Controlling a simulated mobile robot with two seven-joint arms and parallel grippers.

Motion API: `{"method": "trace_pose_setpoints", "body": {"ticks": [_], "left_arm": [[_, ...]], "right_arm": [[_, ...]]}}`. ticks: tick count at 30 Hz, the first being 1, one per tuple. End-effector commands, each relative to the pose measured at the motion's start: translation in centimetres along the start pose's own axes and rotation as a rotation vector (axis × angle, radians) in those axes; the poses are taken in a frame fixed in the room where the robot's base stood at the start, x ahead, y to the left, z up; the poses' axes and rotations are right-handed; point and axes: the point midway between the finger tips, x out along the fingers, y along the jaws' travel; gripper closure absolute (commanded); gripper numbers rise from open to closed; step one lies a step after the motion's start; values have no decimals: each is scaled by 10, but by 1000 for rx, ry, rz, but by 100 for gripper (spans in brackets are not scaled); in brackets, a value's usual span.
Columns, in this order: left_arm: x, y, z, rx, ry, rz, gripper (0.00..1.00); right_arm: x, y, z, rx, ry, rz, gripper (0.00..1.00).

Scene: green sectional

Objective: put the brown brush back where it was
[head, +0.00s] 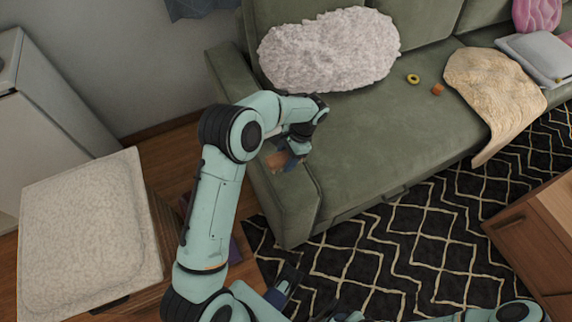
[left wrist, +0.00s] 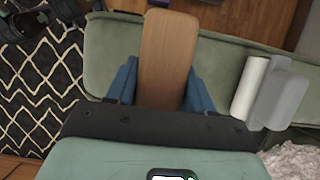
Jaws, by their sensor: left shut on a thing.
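My left gripper (head: 292,155) is over the near armrest of the green sofa (head: 285,205). It is shut on the brown brush (head: 277,160), which shows as a flat, rounded wooden piece. In the left wrist view the brush (left wrist: 168,55) sits between the two blue fingers and reaches out across the armrest (left wrist: 108,60). I cannot tell whether the brush touches the armrest. A dark and blue part at the bottom of the head view looks like my right gripper (head: 284,290); its jaws are not clear.
In the left wrist view a white roll (left wrist: 249,88) and a grey piece (left wrist: 278,100) lie on the armrest beside the brush. A fluffy pillow (head: 330,50), a yellow ring (head: 413,79) and a small orange thing (head: 437,89) are on the sofa. A cushioned stool (head: 85,230) stands left.

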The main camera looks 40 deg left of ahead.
Motion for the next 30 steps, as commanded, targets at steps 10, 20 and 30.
{"method": "trace_pose_setpoints", "body": {"ticks": [10,20,30], "left_arm": [[38,0,-16,-1,-1,2,81],[41,0,-17,-1,2,0,81],[43,0,-18,-1,1,0,22]], "right_arm": [[4,0,-2,-1,6,-2,57],[4,0,-2,-1,7,-2,57],[4,0,-3,-1,8,-2,57]]}}
